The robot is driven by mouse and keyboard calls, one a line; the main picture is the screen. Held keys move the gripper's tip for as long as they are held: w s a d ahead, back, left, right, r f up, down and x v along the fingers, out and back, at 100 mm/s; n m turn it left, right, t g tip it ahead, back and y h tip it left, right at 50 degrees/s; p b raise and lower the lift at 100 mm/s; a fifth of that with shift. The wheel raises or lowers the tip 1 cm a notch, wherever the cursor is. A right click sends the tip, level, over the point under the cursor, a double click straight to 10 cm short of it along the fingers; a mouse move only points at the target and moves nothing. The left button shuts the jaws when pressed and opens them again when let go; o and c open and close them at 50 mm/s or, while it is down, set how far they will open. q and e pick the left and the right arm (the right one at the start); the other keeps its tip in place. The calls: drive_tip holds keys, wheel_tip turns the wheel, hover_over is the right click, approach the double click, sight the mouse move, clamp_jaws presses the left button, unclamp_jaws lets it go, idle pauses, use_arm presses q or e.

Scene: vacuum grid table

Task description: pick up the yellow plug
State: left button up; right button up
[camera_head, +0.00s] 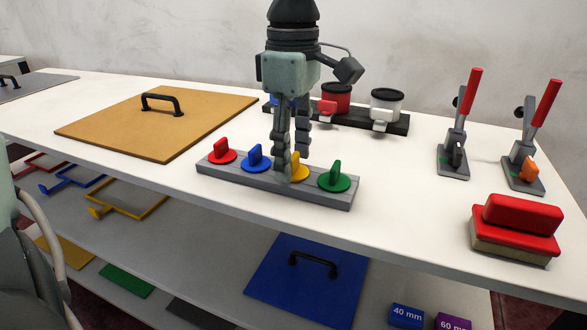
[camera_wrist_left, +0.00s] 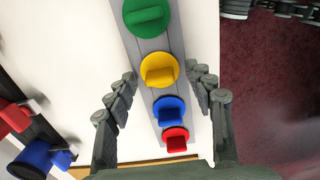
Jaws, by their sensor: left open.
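The yellow plug (camera_head: 299,173) sits in a grey strip (camera_head: 345,199) on the white table, between the blue plug (camera_head: 256,158) and the green plug (camera_head: 334,178); a red plug (camera_head: 222,151) is at the left end. My left gripper (camera_head: 292,160) points down over the yellow plug and hides part of it in the head view. In the left wrist view the yellow plug (camera_wrist_left: 160,72) lies between the two spread fingers of the left gripper (camera_wrist_left: 162,77), with a gap on each side. The left gripper is open and empty. My right gripper is not in view.
Behind the strip stands a dark rack (camera_head: 354,118) with lidded cups. Two red-handled toggle clamps (camera_head: 455,150) and a red-topped block (camera_head: 516,226) are at the right. A tan board (camera_head: 160,125) with a handle lies at the left.

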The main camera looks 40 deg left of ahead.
use_arm(q)
drive_tip(key=c, duration=1.1)
